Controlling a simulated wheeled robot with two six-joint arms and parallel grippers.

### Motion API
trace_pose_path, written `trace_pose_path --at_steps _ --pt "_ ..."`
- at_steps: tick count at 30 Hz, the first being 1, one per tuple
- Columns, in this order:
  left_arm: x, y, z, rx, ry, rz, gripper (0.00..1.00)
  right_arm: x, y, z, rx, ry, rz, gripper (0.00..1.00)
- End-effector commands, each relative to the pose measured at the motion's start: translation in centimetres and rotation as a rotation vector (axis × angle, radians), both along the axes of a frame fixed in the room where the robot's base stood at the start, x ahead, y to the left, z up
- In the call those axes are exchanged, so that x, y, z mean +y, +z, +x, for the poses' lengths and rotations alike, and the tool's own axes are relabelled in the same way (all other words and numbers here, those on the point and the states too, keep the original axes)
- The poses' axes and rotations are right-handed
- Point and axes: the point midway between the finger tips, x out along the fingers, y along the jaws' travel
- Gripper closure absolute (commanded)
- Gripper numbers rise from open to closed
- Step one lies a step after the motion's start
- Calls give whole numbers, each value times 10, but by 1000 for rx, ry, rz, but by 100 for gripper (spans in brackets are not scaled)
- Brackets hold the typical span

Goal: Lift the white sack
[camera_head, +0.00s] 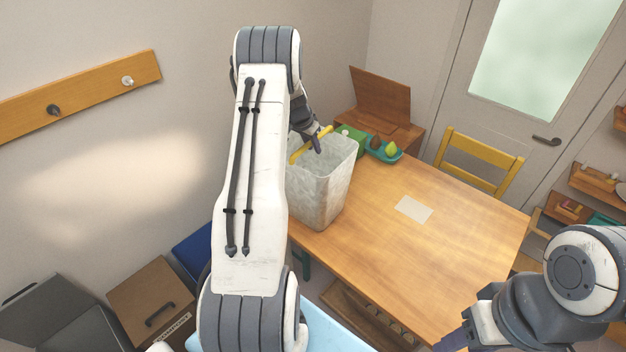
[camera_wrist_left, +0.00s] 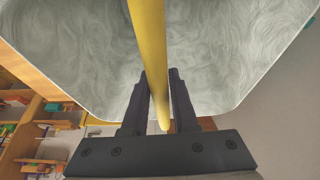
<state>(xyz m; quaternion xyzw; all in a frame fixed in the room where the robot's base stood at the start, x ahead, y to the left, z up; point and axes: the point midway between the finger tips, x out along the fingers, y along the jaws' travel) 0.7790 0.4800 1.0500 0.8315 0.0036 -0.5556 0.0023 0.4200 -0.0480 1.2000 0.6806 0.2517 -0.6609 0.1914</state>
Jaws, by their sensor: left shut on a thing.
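The white sack (camera_head: 322,197) is a pale, marbled, open-topped container at the left end of the wooden table. Its yellow handle (camera_head: 299,155) crosses the top. My left gripper (camera_head: 313,142) is at the sack's mouth, shut on the handle. In the left wrist view the yellow handle (camera_wrist_left: 148,45) runs between the dark fingers (camera_wrist_left: 160,88), with the sack's pale wall (camera_wrist_left: 80,55) behind. I cannot tell whether the sack's bottom touches the table. My right gripper (camera_head: 458,338) shows only partly at the bottom, away from the sack; its opening is unclear.
The wooden table (camera_head: 430,255) is mostly bare, with a paper card (camera_head: 413,209) on it. A teal tray (camera_head: 383,154) with a green fruit (camera_head: 391,149) sits behind the sack. A yellow chair (camera_head: 480,160) stands at the far side. Boxes (camera_head: 150,297) lie at lower left.

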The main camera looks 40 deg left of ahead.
Motion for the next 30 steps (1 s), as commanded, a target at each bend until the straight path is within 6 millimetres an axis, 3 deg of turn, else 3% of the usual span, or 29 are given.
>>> trace_pose_path --at_steps 20,28,30 --pt "0 0 0 0 0 0 100 0 1 0 0 0 0 50" --pt "0 9 0 -1 0 0 100 0 14 0 0 0 0 50" --pt "1 17 1 -6 -1 4 100 0 0 0 -1 -1 1 50"
